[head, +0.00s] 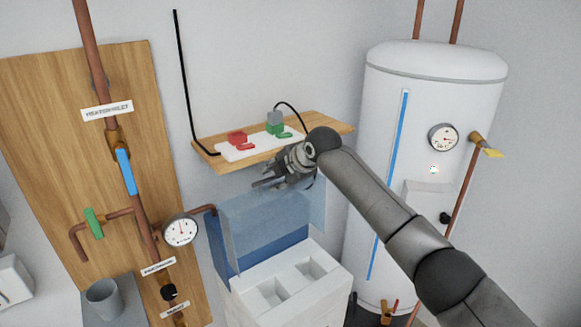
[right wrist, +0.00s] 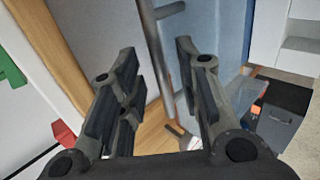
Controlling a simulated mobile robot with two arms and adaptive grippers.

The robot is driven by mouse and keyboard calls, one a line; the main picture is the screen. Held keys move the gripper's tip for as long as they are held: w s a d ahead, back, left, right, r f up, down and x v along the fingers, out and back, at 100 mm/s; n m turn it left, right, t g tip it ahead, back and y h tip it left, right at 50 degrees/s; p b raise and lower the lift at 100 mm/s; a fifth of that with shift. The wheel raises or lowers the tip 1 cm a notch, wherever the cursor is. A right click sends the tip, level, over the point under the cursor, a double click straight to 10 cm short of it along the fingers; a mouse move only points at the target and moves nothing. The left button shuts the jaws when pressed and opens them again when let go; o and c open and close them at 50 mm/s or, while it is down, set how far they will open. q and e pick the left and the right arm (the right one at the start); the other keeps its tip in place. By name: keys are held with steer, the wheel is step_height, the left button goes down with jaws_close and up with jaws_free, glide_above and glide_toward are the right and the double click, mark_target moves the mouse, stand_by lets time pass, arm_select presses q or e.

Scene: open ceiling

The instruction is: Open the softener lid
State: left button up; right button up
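The softener is a box with a white top part (head: 290,283) that has open recesses, in the lower middle of the head view. Its translucent blue lid (head: 262,222) stands raised, roughly upright, at the back of the white part. My right gripper (head: 268,183) is just above the lid's upper edge; I cannot tell whether it touches it. In the right wrist view its fingers (right wrist: 157,75) are spread apart with nothing held between them. A bluish panel shows right of the fingers there; I cannot tell if it is the lid. My left gripper is not in view.
A wooden shelf (head: 308,127) with a white board carrying red and green parts is close behind my right gripper. A white tank (head: 425,110) stands at right. A wooden panel (head: 45,110) with copper pipes and a gauge (head: 181,231) is at left.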

steer(key=v, duration=1)
steer(key=shift+w, duration=0.1)
